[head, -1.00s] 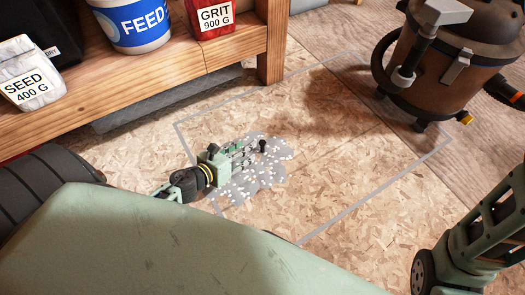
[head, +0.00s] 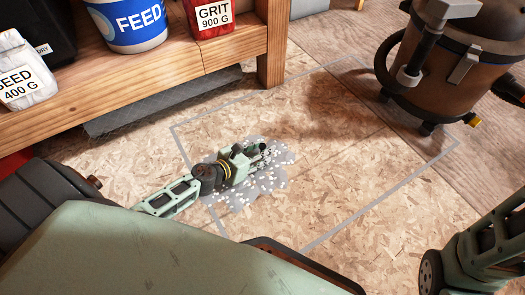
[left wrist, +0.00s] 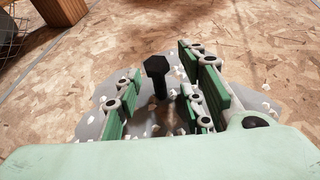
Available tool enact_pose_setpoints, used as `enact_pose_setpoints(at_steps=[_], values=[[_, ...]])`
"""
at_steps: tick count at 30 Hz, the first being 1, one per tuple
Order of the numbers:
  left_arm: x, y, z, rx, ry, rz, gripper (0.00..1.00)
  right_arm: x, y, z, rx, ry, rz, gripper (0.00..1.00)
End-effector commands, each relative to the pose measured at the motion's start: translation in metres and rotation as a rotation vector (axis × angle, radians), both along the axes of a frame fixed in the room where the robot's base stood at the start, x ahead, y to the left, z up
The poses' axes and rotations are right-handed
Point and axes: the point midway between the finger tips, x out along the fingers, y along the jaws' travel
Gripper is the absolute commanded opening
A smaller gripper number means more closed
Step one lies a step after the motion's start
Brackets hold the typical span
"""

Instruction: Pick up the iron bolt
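The iron bolt (left wrist: 158,82) is dark with a hexagonal head and stands upright in the left wrist view. It is on a grey patch (left wrist: 90,127) strewn with small white bits. My left gripper (left wrist: 160,88) is open, with green finger pads on either side of the bolt. I see a gap between the bolt and the pads. In the head view the left gripper (head: 259,157) is low over the patch, and the bolt is mostly hidden by its fingers. My right gripper is out of view; only part of that arm shows at lower right.
A wooden shelf (head: 150,97) with a feed bucket (head: 130,22), grit box (head: 209,16) and seed bag (head: 24,72) stands at the back left. A brown shop vacuum (head: 455,70) stands at the back right. The outlined board floor (head: 350,165) right of the patch is clear.

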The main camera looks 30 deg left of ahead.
Motion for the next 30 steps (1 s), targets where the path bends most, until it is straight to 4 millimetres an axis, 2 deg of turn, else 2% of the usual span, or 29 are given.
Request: enact_pose_setpoints(at_steps=[4, 16, 30], values=[[-0.0004, 0.0001, 0.0003, 0.000, 0.000, 0.000, 0.36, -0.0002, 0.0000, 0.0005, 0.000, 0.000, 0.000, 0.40], [-0.0006, 0.0000, 0.0002, -0.001, 0.000, 0.000, 0.01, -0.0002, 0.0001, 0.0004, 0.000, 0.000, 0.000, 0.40], [-0.0005, -0.0002, 0.0037, -0.001, -0.001, 0.000, 0.00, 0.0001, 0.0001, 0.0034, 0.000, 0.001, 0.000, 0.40]])
